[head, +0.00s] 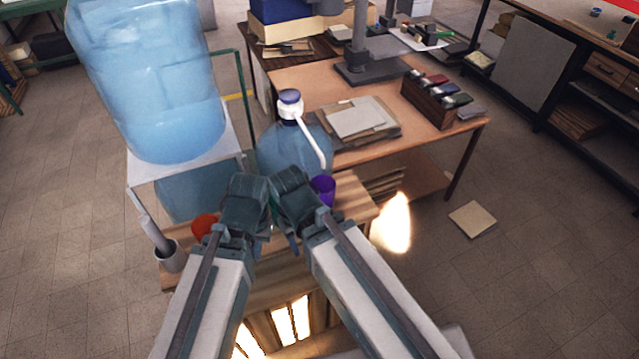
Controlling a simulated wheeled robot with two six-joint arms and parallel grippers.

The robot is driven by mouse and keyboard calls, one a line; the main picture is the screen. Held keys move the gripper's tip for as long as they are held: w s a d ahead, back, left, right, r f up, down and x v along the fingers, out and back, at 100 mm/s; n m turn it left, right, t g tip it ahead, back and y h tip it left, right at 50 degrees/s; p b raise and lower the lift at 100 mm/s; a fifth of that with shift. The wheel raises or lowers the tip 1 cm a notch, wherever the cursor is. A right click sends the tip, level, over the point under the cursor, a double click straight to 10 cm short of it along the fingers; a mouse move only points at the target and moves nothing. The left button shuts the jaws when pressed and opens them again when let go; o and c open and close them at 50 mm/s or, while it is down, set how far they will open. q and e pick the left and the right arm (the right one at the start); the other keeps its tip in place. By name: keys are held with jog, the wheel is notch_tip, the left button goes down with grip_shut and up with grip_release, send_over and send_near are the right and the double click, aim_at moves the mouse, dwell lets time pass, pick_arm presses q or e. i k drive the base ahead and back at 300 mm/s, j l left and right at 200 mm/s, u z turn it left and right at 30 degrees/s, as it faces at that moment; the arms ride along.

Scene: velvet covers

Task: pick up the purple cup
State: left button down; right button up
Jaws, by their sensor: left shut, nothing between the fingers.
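The purple cup (323,190) stands upright on the small wooden stand, just right of my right gripper. Its lower part is partly hidden by my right arm. My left gripper (248,196) is shut and empty, left of the cup and apart from it. My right gripper (289,189) is close beside the cup, between it and the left gripper. I cannot tell whether the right fingers are open or shut, and they are not seen around the cup.
A blue bottle with a pump (290,145) stands just behind my grippers. A large blue water jug (150,85) is on a stand at left. An orange-red object (204,226) lies left of my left gripper. A wooden desk (445,130) holds papers and a rack.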

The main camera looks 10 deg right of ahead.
aim_at(321, 182)
jog(key=k+l+z, duration=0.15)
jog(key=k+z, duration=0.25)
jog(key=k+l+z, duration=0.35)
